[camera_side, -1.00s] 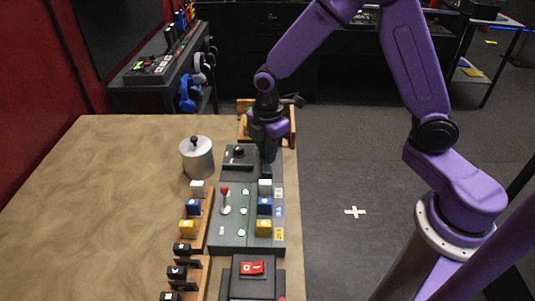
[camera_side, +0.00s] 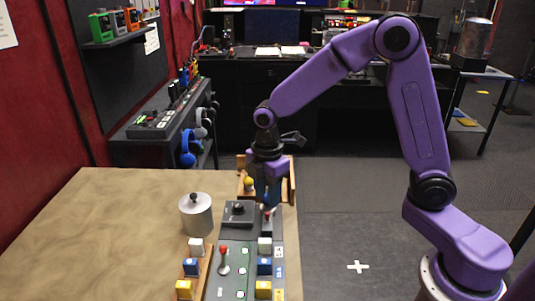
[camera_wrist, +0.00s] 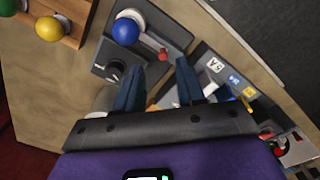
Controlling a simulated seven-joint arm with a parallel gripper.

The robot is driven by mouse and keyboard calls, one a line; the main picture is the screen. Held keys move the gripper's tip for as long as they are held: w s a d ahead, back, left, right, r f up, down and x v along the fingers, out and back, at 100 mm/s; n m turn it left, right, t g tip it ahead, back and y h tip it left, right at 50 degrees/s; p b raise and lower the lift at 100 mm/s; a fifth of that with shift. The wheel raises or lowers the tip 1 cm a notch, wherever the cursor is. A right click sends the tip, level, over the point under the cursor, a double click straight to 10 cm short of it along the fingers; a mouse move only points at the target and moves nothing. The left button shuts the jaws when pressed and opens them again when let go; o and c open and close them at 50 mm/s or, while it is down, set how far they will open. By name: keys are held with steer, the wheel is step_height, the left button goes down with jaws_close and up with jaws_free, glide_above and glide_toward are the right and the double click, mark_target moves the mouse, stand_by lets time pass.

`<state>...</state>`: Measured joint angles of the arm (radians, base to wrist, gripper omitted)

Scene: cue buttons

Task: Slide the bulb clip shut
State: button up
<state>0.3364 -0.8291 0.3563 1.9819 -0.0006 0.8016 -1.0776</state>
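A blue bulb (camera_wrist: 126,31) sits in a pale round socket on a dark grey panel (camera_wrist: 101,62) in the wrist view. A small red knob (camera_wrist: 163,53), seemingly the clip's handle, stands beside the bulb on the same panel. In the side view the red knob (camera_side: 267,214) shows just below my fingertips. My gripper (camera_wrist: 160,65) is open and empty, its two blue fingers apart, with the red knob showing between and beyond the tips. In the side view my gripper (camera_side: 268,198) points down over the panel's far end. Whether the clip touches the bulb is unclear.
A black dial (camera_side: 238,208) sits left of the red knob. A wooden rack with a yellow bulb (camera_side: 249,183) stands behind. A metal canister (camera_side: 196,215) stands to the left. A red-topped lever (camera_side: 223,254) and several coloured buttons are nearer. The left tabletop (camera_side: 100,240) is clear.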

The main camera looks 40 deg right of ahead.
step_height(320, 180, up, 12)
steer(key=shift+r, duration=0.25)
stand_by(0.3)
steer(key=s+d+f+m, duration=0.1)
steer(key=s+d+f, duration=0.1)
steer(key=s, duration=0.6)
steer(key=s+d+f+m, duration=0.2)
steer(key=s, duration=0.7)
steer(key=s+d+f+m, duration=0.2)
steer(key=s+f, duration=0.1)
steer(key=s, duration=0.6)
steer(key=shift+d, duration=0.15)
steer(key=shift+o, duration=0.2)
stand_by(1.8)
